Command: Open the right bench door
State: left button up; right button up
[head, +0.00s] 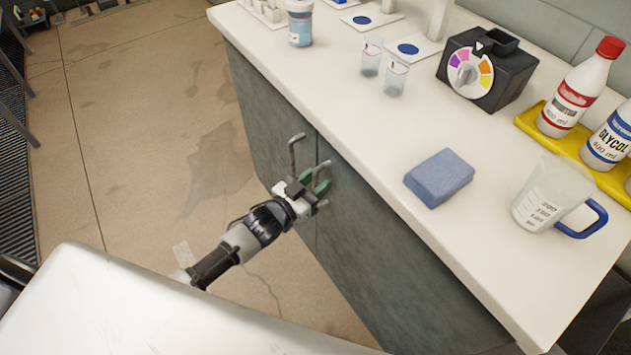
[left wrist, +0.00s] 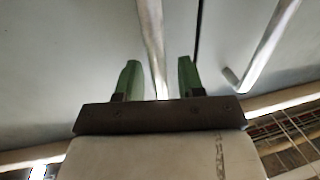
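The right bench door (head: 375,250) is a dark grey-green panel under the white worktop and looks closed. Its bar handle (head: 322,167) stands near the seam between the two doors. My left gripper (head: 314,183) is at this handle with its green fingers apart. In the left wrist view the pale handle bar (left wrist: 151,40) runs between the two open fingers (left wrist: 157,80), with a gap to each side. I cannot tell if either finger touches it. The left door (head: 262,120) has its own handle (head: 295,150), which also shows in the left wrist view (left wrist: 265,48). My right gripper is not in view.
The worktop (head: 340,110) carries a blue sponge (head: 439,177), a measuring jug (head: 552,196), a black device with a colour dial (head: 488,67), beakers (head: 371,56) and bottles on a yellow tray (head: 530,122). The floor (head: 160,120) left of the bench is largely clear.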

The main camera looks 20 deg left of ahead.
pick_arm(q)
grip_shut()
dwell(0.3)
